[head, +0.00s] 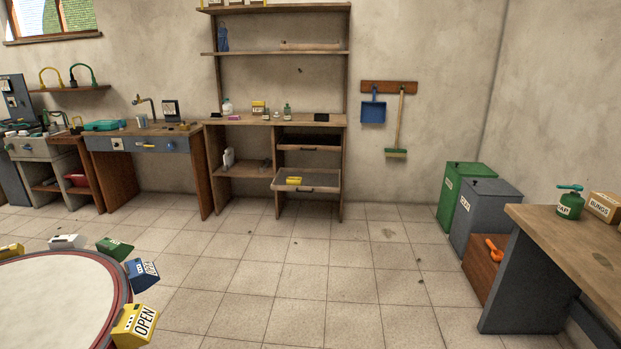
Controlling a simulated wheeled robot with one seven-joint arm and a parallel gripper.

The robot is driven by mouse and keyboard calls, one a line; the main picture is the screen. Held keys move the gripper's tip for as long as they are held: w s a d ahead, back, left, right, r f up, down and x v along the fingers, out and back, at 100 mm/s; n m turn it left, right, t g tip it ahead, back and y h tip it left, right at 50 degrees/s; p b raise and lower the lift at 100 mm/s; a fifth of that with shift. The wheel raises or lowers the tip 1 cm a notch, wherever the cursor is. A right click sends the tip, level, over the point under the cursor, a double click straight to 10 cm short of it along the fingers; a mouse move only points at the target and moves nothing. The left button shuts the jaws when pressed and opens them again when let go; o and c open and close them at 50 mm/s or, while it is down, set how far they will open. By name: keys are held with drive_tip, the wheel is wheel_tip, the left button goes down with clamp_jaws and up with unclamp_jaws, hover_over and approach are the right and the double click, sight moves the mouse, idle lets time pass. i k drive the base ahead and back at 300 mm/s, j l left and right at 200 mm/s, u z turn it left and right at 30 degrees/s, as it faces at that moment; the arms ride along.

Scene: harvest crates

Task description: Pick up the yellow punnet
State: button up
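A yellow box marked "OPEN" (134,326) sits at the rim of the round table at the lower left. A second yellow box (11,251) is at the same rim by the left edge of the picture, partly cut off. A small yellow item (293,181) lies in the pulled-out drawer (306,188) of the wooden shelf unit; it is too small to make out well. I cannot tell for certain which of these is the yellow punnet. My gripper is not in view.
The round table (50,305) also bears a blue box (142,274), a green box (115,248) and a white box (68,242). A wooden bench (570,243), green bin (462,187) and grey bin (482,212) stand at right.

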sight(290, 181)
drive_tip(key=i, duration=1.9)
drive_tip(key=i+u, duration=0.2)
drive_tip(key=i, duration=0.75)
drive_tip(key=i+l+u, duration=0.1)
drive_tip(key=i+u, duration=0.15)
drive_tip(key=i, duration=0.75)
drive_tip(key=i+u, duration=0.1)
drive_tip(key=i, duration=0.85)
drive_tip(key=i+l+u, duration=0.15)
drive_tip(key=i, duration=0.8)
drive_tip(key=i+j+z, duration=0.15)
drive_tip(key=i+j, duration=0.45)
drive_tip(key=i+j+z, duration=0.15)
drive_tip(key=i+j, duration=0.45)
drive_tip(key=j, duration=0.2)
drive_tip(key=j+z, duration=0.1)
drive_tip(key=j, duration=0.15)
drive_tip(key=i, duration=0.05)
